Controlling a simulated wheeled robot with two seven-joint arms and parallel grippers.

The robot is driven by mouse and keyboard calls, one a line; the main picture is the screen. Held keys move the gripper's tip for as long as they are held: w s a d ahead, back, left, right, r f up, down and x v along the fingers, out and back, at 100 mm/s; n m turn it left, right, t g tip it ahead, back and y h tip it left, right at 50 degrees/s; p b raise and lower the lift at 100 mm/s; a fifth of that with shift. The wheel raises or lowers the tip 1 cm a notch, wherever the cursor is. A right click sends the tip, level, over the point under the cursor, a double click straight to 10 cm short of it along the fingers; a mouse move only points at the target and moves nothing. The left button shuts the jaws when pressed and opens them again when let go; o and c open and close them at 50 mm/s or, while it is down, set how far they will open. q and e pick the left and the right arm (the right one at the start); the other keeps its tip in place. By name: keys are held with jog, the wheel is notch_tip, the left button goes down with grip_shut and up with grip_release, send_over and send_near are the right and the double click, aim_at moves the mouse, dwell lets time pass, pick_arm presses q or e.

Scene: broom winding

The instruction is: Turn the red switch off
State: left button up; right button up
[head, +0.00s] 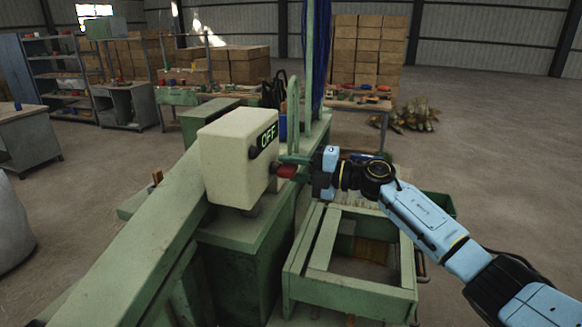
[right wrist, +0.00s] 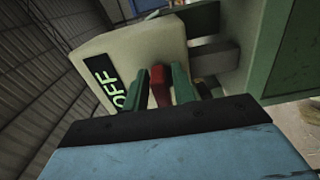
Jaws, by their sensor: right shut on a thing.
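The switch box (head: 228,160) is a cream box with a black OFF label (head: 267,136) on its right side. It is mounted on the green machine. The red switch (head: 286,171) sticks out of that side below the label. My right gripper (head: 296,165) reaches in from the right and is shut on the red switch. In the right wrist view, the red switch (right wrist: 160,84) is between the two green fingers (right wrist: 183,84), with the box (right wrist: 140,55) and part of the OFF label (right wrist: 103,78) behind it. My left gripper does not show in either view.
The green machine frame (head: 140,262) runs across the foreground, with an open green frame (head: 350,297) below my right arm. Blue strands (head: 318,50) hang behind the box. A workbench (head: 345,103) and stacked cardboard boxes (head: 368,50) stand farther back. Open floor lies at the right.

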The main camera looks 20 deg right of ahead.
dwell(0.3)
jog(key=o, duration=0.7)
jog(key=shift+d, duration=0.1)
jog(key=b+v, duration=0.4)
jog(key=v, duration=0.9)
jog(key=shift+s+d, duration=0.1)
jog(key=shift+s, duration=0.05)
